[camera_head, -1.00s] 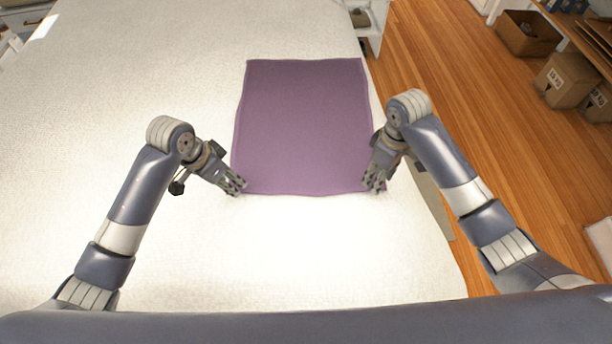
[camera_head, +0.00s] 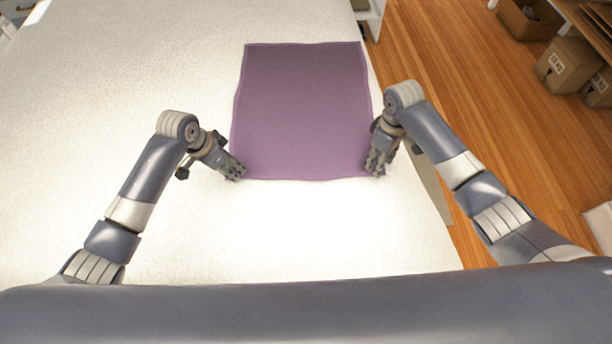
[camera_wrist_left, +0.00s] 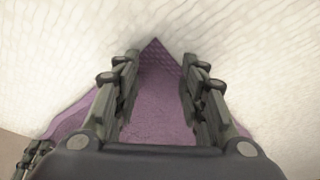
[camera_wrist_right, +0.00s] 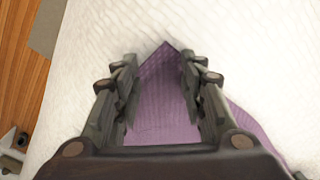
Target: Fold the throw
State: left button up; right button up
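The purple throw (camera_head: 303,110) lies flat and spread out on the white bed-like surface, roughly rectangular. My left gripper (camera_head: 238,173) is at its near left corner and my right gripper (camera_head: 375,168) at its near right corner. In the left wrist view, the fingers (camera_wrist_left: 160,85) stand apart on either side of the throw's corner (camera_wrist_left: 158,75), whose tip points away between them. In the right wrist view, the fingers (camera_wrist_right: 162,85) are likewise apart around the other corner (camera_wrist_right: 164,80). Neither gripper grips the cloth.
The white quilted surface (camera_head: 120,90) is clear left of the throw and in front of it. Its right edge runs close beside the throw, with wooden floor (camera_head: 460,90) beyond. Cardboard boxes (camera_head: 565,65) stand at the far right.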

pick_arm(q)
jog(key=shift+f, duration=0.1)
pick_arm(e)
jog(key=shift+f, duration=0.1)
pick_arm(q)
jog(key=shift+f, duration=0.15)
pick_arm(e)
jog(key=shift+f, duration=0.15)
pick_arm(q)
jog(key=shift+c, duration=0.4)
pick_arm(e)
jog(key=shift+c, duration=0.4)
pick_arm(q)
jog(key=c, duration=0.5)
pick_arm(e)
jog(key=shift+s, duration=0.1)
jog(key=c, duration=0.5)
pick_arm(q)
grip_shut()
pick_arm(e)
jog(key=shift+f, duration=0.1)
grip_shut()
pick_arm(q)
jog(key=shift+a, duration=0.1)
